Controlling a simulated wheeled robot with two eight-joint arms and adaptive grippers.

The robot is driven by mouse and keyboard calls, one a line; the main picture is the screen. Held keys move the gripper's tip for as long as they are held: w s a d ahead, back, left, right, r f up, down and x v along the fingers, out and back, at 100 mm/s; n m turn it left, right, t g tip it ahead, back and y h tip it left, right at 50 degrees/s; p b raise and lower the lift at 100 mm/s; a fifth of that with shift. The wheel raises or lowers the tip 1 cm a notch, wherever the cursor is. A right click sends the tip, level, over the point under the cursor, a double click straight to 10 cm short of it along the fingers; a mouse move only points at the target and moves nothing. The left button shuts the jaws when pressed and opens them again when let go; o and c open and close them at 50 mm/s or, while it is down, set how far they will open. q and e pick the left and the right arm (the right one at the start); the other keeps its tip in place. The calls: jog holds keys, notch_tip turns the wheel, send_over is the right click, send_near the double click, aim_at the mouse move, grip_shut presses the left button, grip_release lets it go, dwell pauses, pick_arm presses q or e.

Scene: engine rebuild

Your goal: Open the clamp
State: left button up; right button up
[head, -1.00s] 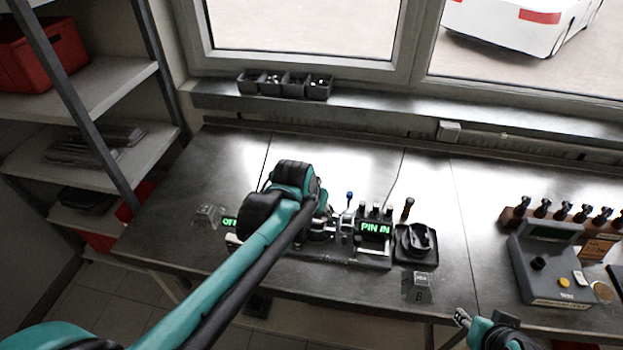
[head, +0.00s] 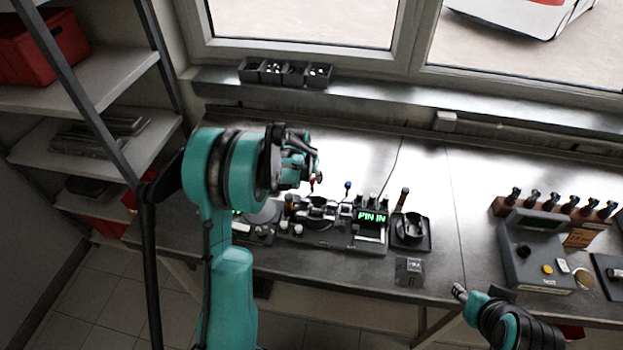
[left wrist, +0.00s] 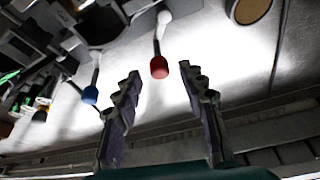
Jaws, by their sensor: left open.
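A dark fixture (head: 335,243) sits on the bench with a green display reading "PIN IN". A red-knobbed lever (head: 312,187) and a blue-knobbed lever (head: 347,185) stand up from its back; I cannot tell for sure which part is the clamp. My left gripper (head: 312,170) is open just above the red knob. In the left wrist view, the red knob (left wrist: 159,67) lies between the lines of the two open fingers (left wrist: 158,85), not visibly gripped. The blue knob (left wrist: 90,94) is left of the fingers. My right gripper (head: 460,292) is low at the bench's front; its jaws are too small to read.
A black holder (head: 411,230) and a small grey block (head: 409,270) are right of the fixture. A grey tester (head: 540,253) and a brown rack (head: 555,212) stand farther right. Small bins (head: 285,72) line the window sill. Shelves (head: 85,80) stand at the left.

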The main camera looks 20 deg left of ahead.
pick_arm(q)
jog(key=shift+x, duration=1)
grip_shut()
